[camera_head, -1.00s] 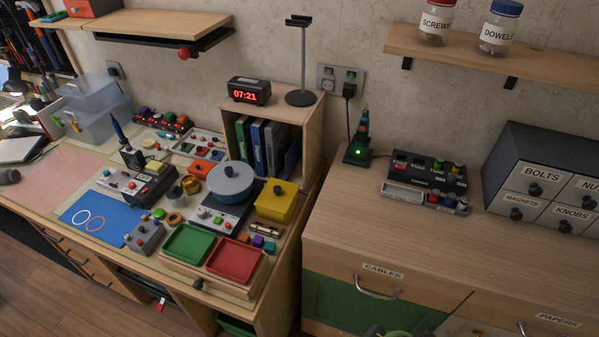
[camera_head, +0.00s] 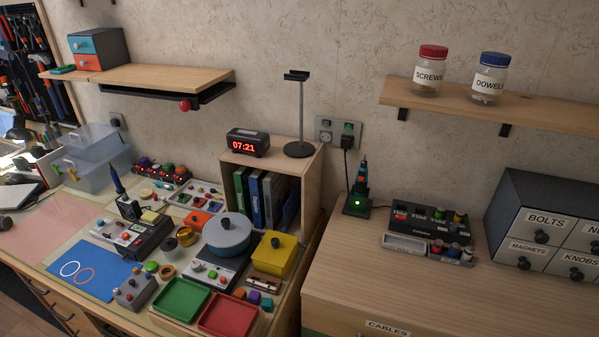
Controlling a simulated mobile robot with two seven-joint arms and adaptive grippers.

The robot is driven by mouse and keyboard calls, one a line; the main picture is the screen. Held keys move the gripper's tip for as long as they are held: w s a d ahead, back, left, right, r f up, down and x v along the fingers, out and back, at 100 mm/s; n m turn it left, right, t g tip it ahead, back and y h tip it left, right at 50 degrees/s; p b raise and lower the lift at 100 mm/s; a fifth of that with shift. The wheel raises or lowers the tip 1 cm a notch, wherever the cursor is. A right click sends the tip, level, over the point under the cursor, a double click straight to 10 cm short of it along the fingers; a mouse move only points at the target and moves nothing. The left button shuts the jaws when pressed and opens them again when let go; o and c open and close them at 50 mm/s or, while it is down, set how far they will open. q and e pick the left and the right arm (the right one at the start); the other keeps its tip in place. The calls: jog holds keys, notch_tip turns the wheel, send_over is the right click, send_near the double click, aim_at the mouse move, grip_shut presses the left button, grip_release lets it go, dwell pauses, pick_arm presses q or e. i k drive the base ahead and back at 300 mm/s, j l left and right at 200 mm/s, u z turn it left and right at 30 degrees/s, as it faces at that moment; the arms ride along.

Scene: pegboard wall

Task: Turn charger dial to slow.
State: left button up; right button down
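A black box that looks like the charger (camera_head: 428,220) sits on the wooden cabinet top at the right. It has red, grey and green parts along its top; its dial and any setting marks are too small to tell. A grey tray (camera_head: 404,243) lies along its front edge, with several small coloured cylinders at its right end. Neither of my grippers is in view.
A green-lit tool stand (camera_head: 357,203) is left of the charger, and a dark drawer unit (camera_head: 510,210) is right of it. A shelf (camera_head: 480,109) with two jars hangs above. The cabinet top (camera_head: 390,290) in front is clear. The left desk is crowded.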

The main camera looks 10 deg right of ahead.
aim_at(454, 227)
jog(key=z, duration=1.25)
